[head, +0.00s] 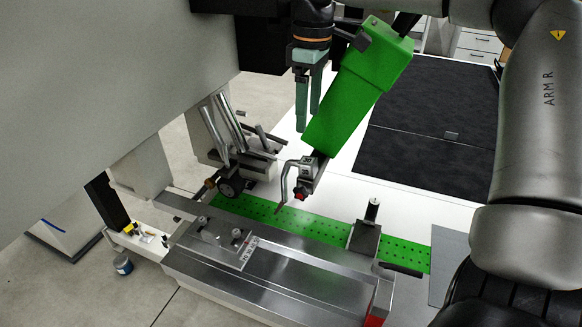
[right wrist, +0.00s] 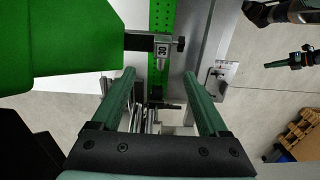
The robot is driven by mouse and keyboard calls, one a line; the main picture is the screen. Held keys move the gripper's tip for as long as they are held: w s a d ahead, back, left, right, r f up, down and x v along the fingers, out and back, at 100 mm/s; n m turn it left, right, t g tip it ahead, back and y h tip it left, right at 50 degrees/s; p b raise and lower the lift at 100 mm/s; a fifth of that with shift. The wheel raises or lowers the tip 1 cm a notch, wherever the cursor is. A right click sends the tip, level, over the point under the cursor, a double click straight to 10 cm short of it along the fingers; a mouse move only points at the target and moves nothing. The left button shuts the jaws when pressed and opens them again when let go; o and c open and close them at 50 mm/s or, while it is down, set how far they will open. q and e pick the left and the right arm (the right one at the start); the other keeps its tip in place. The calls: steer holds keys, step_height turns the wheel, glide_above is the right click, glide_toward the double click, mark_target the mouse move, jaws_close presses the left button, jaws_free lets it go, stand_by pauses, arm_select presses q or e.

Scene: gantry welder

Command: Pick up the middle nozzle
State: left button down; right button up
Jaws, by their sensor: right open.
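Several small pieces (head: 147,238) lie on a narrow white ledge at the left in the head view, one of them yellow. They are too small for me to tell which is the middle nozzle. My right gripper (head: 308,112) hangs to the right of and above them, beside the green welder head. Its teal fingers are apart with nothing between them; they also show in the right wrist view (right wrist: 161,88).
A green welder head (head: 345,105) with a bent torch (head: 286,180) stands close to my right gripper. Below are a green perforated strip (head: 310,226) and a steel bed (head: 290,275). A large grey panel (head: 90,90) fills the upper left. A small jar (head: 123,264) is below the ledge.

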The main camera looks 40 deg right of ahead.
mark_target(304, 160)
steer(key=f, duration=1.2)
steer(key=shift+a+f+p, duration=0.2)
steer(key=shift+a+p, duration=0.1)
steer(key=shift+p, duration=0.1)
jaws_close()
